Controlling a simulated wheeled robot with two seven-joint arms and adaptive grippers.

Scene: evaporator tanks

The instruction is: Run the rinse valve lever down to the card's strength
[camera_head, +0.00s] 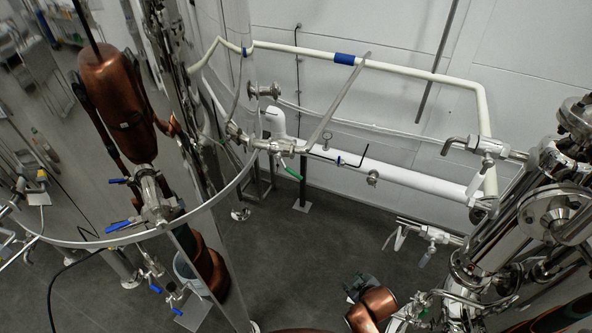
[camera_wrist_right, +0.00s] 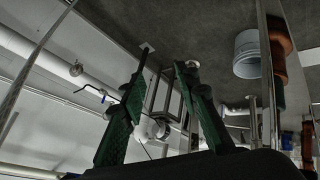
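My right gripper (camera_head: 358,285) shows low in the centre of the head view, above the dark floor. In the right wrist view its two green fingers (camera_wrist_right: 164,72) stand apart with nothing between them. Several blue valve levers show left of centre: an upper one (camera_head: 118,226) on a steel valve, and lower ones (camera_head: 155,289) (camera_head: 177,311) near the bucket. A green-handled valve (camera_head: 290,172) hangs from the steel pipework at centre. I cannot tell which is the rinse valve lever. No readable card shows. My left gripper cannot be made out.
A pale bucket (camera_head: 190,276) stands on the floor; the wrist view shows it too (camera_wrist_right: 248,55). A white pipe (camera_head: 390,173) and a cream pipe (camera_head: 420,73) run along the wall. Steel tanks and fittings (camera_head: 505,235) crowd the right. The floor (camera_head: 325,245) between is mostly clear.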

